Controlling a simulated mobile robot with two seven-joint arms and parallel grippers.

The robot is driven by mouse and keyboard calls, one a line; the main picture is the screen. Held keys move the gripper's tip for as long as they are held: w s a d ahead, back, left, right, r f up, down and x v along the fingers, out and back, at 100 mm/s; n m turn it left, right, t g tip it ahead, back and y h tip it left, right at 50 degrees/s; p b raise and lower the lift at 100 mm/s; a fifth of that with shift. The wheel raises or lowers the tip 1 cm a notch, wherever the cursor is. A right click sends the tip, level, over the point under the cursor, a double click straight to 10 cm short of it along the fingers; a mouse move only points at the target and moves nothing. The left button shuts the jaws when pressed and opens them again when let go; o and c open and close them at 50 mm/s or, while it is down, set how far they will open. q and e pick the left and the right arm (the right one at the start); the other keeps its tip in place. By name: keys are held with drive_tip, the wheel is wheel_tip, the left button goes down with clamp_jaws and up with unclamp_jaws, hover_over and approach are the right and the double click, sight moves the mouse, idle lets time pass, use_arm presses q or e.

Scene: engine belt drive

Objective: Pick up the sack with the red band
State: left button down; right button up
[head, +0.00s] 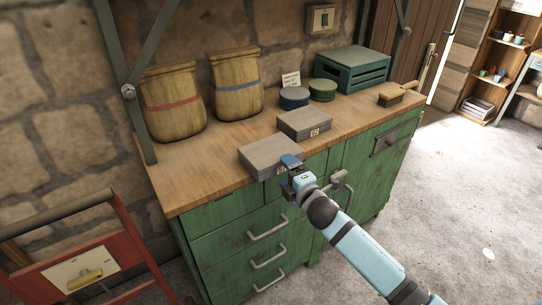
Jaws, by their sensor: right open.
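The sack with the red band (172,103) stands upright at the left end of the wooden bench top, close to the stone wall. A similar sack with a blue band (238,84) stands just to its right. My right gripper (291,167) is open, at the front edge of the bench beside a grey box, well to the right of and nearer than the red-banded sack. Whether the gripper touches the grey box cannot be told. My left gripper is not in view.
Two grey boxes, a nearer one (262,157) and a farther one (304,123), lie on the bench (190,178). Blue (294,98) and green (323,90) round tins and a green crate (353,68) stand farther right. A metal post (128,92) rises in front of the red-banded sack's left side. A red cart (85,262) stands lower left.

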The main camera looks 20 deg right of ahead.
sight(282, 167)
drive_tip(key=w, duration=0.3)
drive_tip(key=shift+w+a, duration=0.1)
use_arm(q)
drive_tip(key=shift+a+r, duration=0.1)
use_arm(e)
drive_tip(key=shift+c, duration=0.5)
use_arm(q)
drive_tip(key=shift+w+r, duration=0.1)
use_arm(e)
drive_tip(key=shift+r, duration=0.1)
drive_tip(key=c, duration=1.1)
drive_tip(key=shift+r, duration=0.1)
drive_tip(key=shift+c, duration=0.2)
